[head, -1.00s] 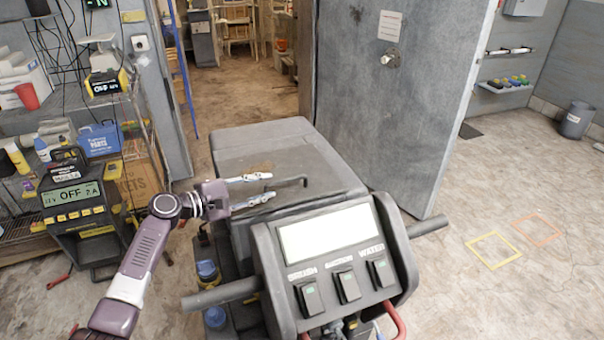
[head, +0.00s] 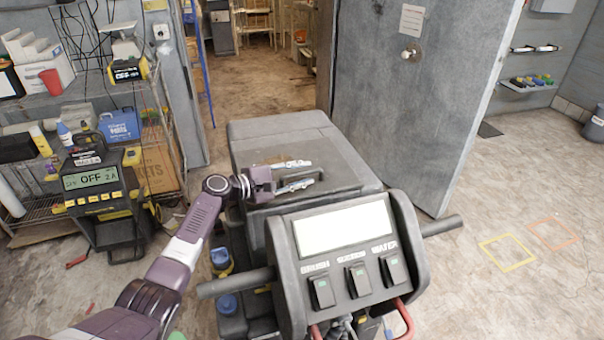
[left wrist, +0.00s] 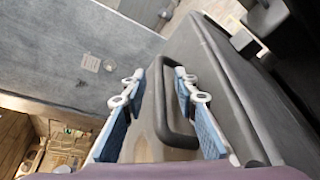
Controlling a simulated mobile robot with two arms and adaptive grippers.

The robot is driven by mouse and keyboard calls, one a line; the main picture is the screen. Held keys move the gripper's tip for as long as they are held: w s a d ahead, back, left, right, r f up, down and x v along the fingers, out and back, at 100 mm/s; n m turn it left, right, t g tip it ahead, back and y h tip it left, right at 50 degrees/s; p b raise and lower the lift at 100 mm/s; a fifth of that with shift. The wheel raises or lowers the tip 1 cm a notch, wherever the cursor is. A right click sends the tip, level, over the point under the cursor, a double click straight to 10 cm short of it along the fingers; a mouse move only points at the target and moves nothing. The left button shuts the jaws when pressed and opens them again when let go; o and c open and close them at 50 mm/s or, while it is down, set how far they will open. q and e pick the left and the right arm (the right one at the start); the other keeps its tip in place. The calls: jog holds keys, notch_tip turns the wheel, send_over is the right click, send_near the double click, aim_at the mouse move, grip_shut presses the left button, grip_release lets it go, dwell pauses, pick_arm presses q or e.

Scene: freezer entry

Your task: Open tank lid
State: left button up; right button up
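The tank lid (head: 265,145) is the dark grey top of the floor machine, and it lies shut. Its dark bar handle (left wrist: 162,112) shows in the left wrist view between the two fingers of my left gripper (left wrist: 160,84). The gripper (head: 308,173) is open over the lid in the head view, with one finger on each side of the handle. The fingers stand apart, and I see no clear grip on the handle. In the head view the fingers partly hide the handle. My right gripper is in neither view.
The control panel (head: 345,250) with a white screen and side bars stands in front of the lid. A grey door (head: 415,110) stands behind it to the right. A shelf with a charger (head: 90,180) is at left. The floor at right is open.

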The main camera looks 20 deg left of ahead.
pick_arm(q)
jog(key=c, duration=0.7)
grip_shut()
